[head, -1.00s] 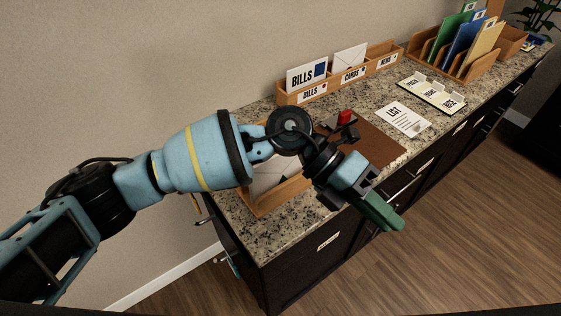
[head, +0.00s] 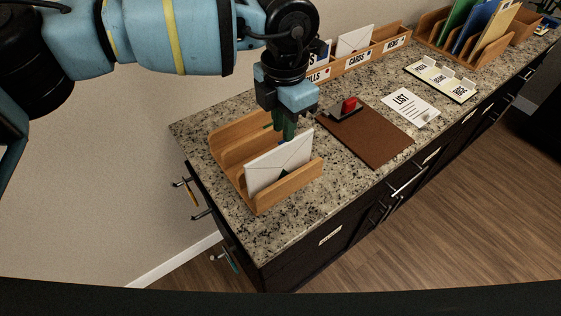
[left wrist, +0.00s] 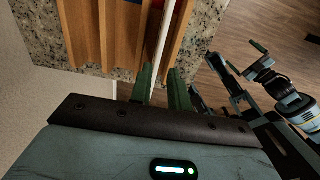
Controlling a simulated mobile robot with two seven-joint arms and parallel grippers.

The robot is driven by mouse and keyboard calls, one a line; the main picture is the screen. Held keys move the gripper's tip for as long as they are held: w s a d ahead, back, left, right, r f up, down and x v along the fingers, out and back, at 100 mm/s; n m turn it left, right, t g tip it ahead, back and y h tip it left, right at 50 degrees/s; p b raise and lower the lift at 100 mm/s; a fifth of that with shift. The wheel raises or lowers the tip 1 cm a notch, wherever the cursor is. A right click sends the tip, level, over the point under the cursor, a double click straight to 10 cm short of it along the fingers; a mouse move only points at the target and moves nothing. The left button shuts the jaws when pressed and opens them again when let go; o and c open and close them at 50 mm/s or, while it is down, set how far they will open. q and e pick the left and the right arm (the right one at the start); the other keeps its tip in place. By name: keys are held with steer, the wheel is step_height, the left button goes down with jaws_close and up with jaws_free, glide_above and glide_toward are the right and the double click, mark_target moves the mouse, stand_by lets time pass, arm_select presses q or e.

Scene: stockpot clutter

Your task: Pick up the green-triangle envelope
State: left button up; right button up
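The white envelope (head: 278,163) stands on edge in the front slot of a wooden rack (head: 300,184) at the near left end of the counter. A dark green mark, partly hidden by the rack's front wall, shows low on its face. My left gripper (head: 284,132) points down at the envelope's top edge, its green fingers apart. In the left wrist view the envelope's thin edge (left wrist: 163,35) lines up with the gap between the open fingers (left wrist: 164,80); contact cannot be told. Part of my right arm shows at the right of that view, its gripper state unclear.
A brown mat (head: 370,138) with a red-handled stamp (head: 348,106) lies right of the rack. Beyond are a list sheet (head: 410,107), a labelled tray (head: 440,80), a wooden sorter (head: 372,60) and a folder rack (head: 470,55). The rack's other slots look empty in the head view.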

mark_target(281, 161)
arm_select(q)
step_height(281, 161, down, 6)
steer(key=shift+r, duration=0.1)
steer(key=shift+a+f+p, duration=0.15)
steer(key=shift+f+p, duration=0.05)
steer(key=shift+f, duration=1.15)
steer(key=shift+a+f+p, duration=0.15)
steer(key=shift+f, duration=1.15)
jaws_close()
